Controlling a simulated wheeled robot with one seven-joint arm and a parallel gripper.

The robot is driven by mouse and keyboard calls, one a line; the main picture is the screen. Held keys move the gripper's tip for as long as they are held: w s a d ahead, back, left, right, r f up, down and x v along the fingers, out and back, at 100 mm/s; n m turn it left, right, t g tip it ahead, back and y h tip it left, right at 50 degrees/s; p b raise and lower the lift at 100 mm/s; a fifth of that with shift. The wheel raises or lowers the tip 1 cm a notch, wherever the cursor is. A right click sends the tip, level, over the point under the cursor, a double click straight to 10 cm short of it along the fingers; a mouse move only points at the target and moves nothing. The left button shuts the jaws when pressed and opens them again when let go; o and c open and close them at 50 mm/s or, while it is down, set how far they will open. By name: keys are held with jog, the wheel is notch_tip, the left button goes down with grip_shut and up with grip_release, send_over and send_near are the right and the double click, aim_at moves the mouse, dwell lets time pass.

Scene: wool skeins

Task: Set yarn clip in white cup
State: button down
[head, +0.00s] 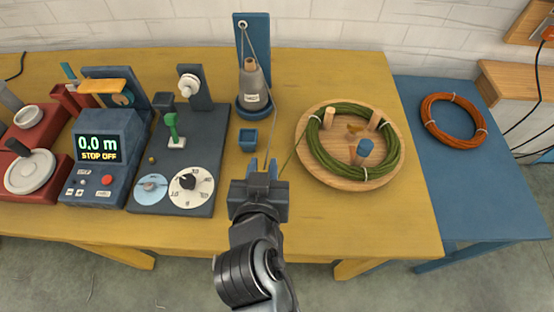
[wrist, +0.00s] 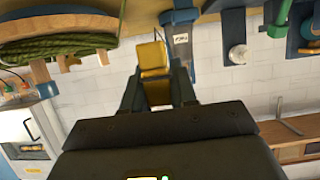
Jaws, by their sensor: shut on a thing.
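My gripper (head: 263,167) is over the front middle of the yellow table, pointing away from me. In the wrist view its fingers (wrist: 155,85) are shut on a small yellow block-like piece, which I take as the yarn clip (wrist: 153,60). In the head view I cannot make this piece out against the yellow table. I see no cup that is clearly white. A small dark blue square cup (head: 248,140) stands on the table just beyond my fingertips, a little left of them.
A round wooden tray (head: 313,171) with a green skein (head: 324,152) around pegs is at the right. A cone stand (head: 254,105) is behind the blue cup. A winder panel (head: 205,137) and meter box (head: 97,150) are left. An orange skein (head: 432,123) lies on the blue side table (head: 475,185).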

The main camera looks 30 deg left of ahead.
jog(key=shift+f+b, duration=2.5)
jog(key=shift+f, duration=0.65)
jog(key=c, duration=0.8)
grip_release()
jog(key=v, duration=0.7)
jog(key=shift+s+d+r, duration=0.15)
jog(key=shift+s, duration=0.15)
